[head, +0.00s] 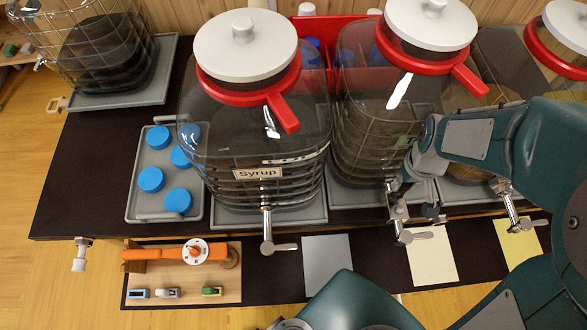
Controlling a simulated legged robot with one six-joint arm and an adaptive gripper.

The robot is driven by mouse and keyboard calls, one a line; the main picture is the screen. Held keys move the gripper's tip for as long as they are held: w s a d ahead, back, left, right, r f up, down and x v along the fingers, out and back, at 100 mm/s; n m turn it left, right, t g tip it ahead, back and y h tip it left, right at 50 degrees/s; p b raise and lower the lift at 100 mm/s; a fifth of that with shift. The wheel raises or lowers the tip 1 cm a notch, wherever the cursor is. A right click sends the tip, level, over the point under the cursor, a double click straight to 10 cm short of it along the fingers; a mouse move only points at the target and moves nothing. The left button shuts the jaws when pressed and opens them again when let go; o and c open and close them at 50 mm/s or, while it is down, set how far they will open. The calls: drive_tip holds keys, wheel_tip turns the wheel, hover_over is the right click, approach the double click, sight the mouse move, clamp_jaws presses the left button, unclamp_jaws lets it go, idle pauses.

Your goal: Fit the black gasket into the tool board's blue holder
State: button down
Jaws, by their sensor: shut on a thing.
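The tool board (190,255) is a light wooden panel at the lower left. Its blue holder (138,293) is a small block at the board's front left corner. My gripper (414,208) is by the tap (415,236) of the middle jar, well to the right of the board. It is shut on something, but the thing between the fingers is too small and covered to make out. I cannot pick out the black gasket for certain.
A grey holder (167,292) and a green one (212,291) sit right of the blue one. An orange tool (165,254) and a white dial (195,250) lie behind. The Syrup jar (255,130) and its tap (267,230) stand between board and gripper.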

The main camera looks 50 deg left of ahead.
drive_tip(key=shift+r, duration=0.5)
drive_tip(key=shift+r, duration=0.1)
drive_tip(key=shift+r, duration=3.05)
